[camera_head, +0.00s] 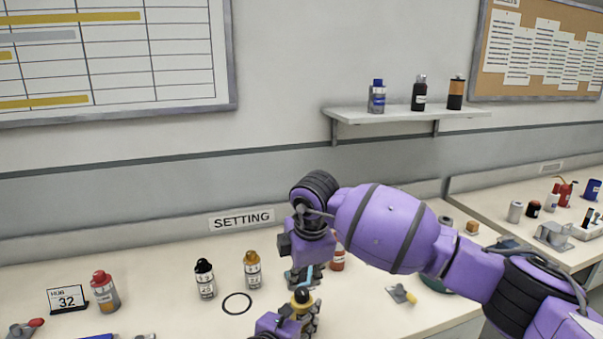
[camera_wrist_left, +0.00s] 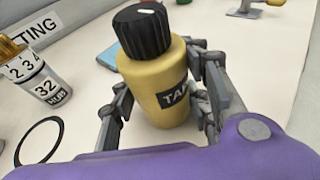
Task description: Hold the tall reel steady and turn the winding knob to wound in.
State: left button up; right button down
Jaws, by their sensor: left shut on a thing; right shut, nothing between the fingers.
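The tall reel is a yellow bottle-shaped body (camera_wrist_left: 150,82) with a dark label reading "TA…", partly hidden. On top sits the black ribbed winding knob (camera_wrist_left: 139,33), with a white mark on its top face. My left gripper (camera_wrist_left: 160,110) is shut on the reel, one finger on each side of its body. In the head view, the left gripper (camera_head: 300,322) is low in the picture, and the knob (camera_head: 302,295) shows above it. My right gripper (camera_head: 300,280) is shut and empty, pointing down just above the knob. I cannot tell whether it touches the knob.
A black ring (camera_head: 237,304), a black-topped bottle (camera_head: 205,280) and an amber-topped bottle (camera_head: 252,270) are to the left. A red-topped bottle (camera_head: 104,293) stands beside a "HUB 32" card (camera_head: 68,299). An orange-red bottle (camera_head: 337,261) is behind my right arm.

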pick_arm(q)
jog(key=shift+a+f, duration=0.1)
jog(key=o, duration=1.4)
jog(key=shift+c, duration=0.2)
